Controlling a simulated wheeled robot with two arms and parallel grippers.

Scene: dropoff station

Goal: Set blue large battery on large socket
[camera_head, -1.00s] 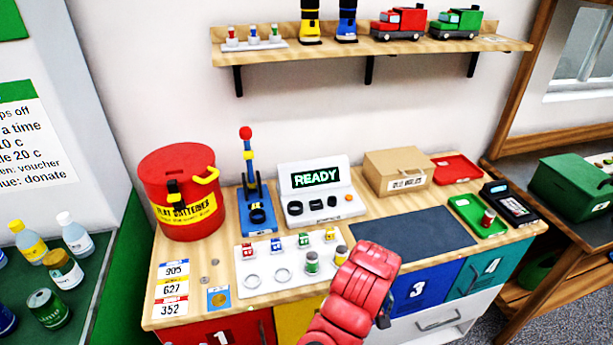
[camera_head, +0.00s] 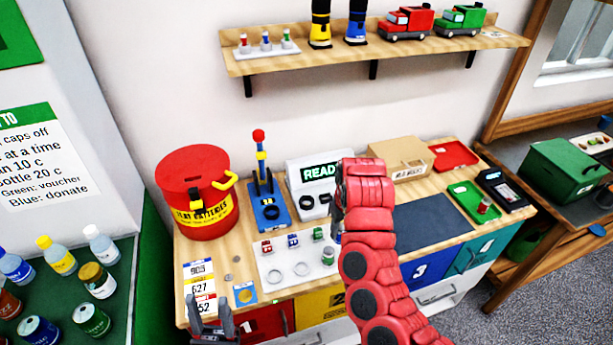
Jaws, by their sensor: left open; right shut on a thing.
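The white tester (camera_head: 300,178) reads "READ", with the rest of its display covered by my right arm. Its leftmost and biggest-looking dark socket (camera_head: 307,203) shows and looks empty. My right gripper (camera_head: 338,208) is beside the tester's right part, mostly hidden by its own red arm. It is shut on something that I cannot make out. The blue large battery cannot be identified in view. The white tray (camera_head: 268,279) has two empty rings at its front left and a green battery (camera_head: 328,256) at its right. My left gripper (camera_head: 211,325) is open and empty at the table's front left.
A red battery bin (camera_head: 190,185) and a blue lever stand (camera_head: 266,208) are left of the tester. A cardboard box (camera_head: 400,158), red tray (camera_head: 453,157) and green tray (camera_head: 466,200) are to the right. The dark mat (camera_head: 435,222) has bare room. A shelf (camera_head: 400,52) hangs above.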

